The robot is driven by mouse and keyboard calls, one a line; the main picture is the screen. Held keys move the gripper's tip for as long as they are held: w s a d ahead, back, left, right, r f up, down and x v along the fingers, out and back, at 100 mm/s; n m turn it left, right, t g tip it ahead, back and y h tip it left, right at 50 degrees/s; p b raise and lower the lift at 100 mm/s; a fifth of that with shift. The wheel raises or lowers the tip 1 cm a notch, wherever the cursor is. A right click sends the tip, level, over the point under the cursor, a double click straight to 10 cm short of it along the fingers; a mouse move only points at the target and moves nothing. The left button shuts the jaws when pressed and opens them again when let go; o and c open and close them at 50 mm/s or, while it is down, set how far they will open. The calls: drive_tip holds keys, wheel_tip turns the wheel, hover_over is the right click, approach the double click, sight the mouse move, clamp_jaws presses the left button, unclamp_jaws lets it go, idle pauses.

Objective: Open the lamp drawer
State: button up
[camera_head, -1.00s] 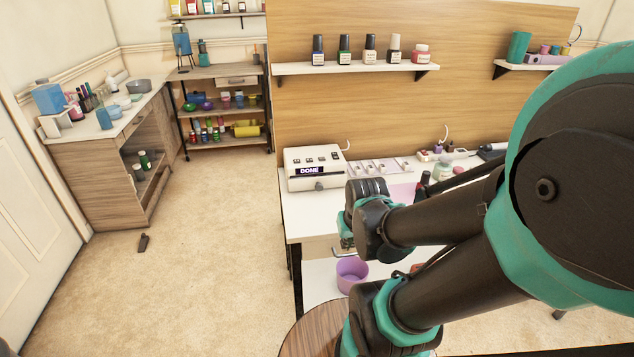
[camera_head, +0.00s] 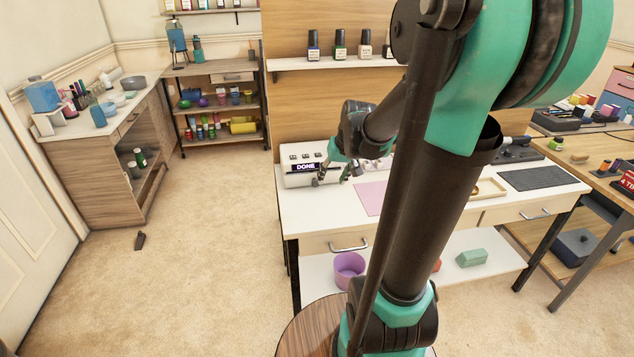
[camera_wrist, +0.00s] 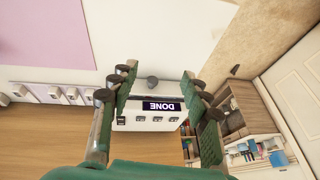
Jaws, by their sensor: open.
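The lamp is a white box (camera_head: 291,157) with a DONE display, at the left end of the white table. Its display and buttons show upside down in the wrist view (camera_wrist: 145,116). A grey round knob (camera_wrist: 152,83) sits on its front and lies between my fingers in the wrist view. The lamp's drawer looks closed. My gripper (camera_head: 334,178) is open and empty in front of the lamp, with its fingers spread either side of the lamp in the wrist view. Whether the fingers touch the lamp cannot be told.
The white table (camera_head: 308,214) has a pink mat (camera_head: 370,197) right of the lamp and a handled drawer (camera_head: 347,244) below. A shelf with bottles (camera_head: 330,62) is above.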

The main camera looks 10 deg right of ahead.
drive_tip(key=w+d+r, duration=0.2)
drive_tip(key=w+r, duration=0.1)
drive_tip(key=w, duration=0.5)
approach(316, 183)
drive_tip(key=shift+y, duration=0.4)
drive_tip(key=x, duration=0.8)
drive_tip(key=shift+w+d+f, duration=0.2)
drive_tip(key=shift+d+f, duration=0.1)
drive_tip(key=shift+d, duration=0.05)
clamp_jaws()
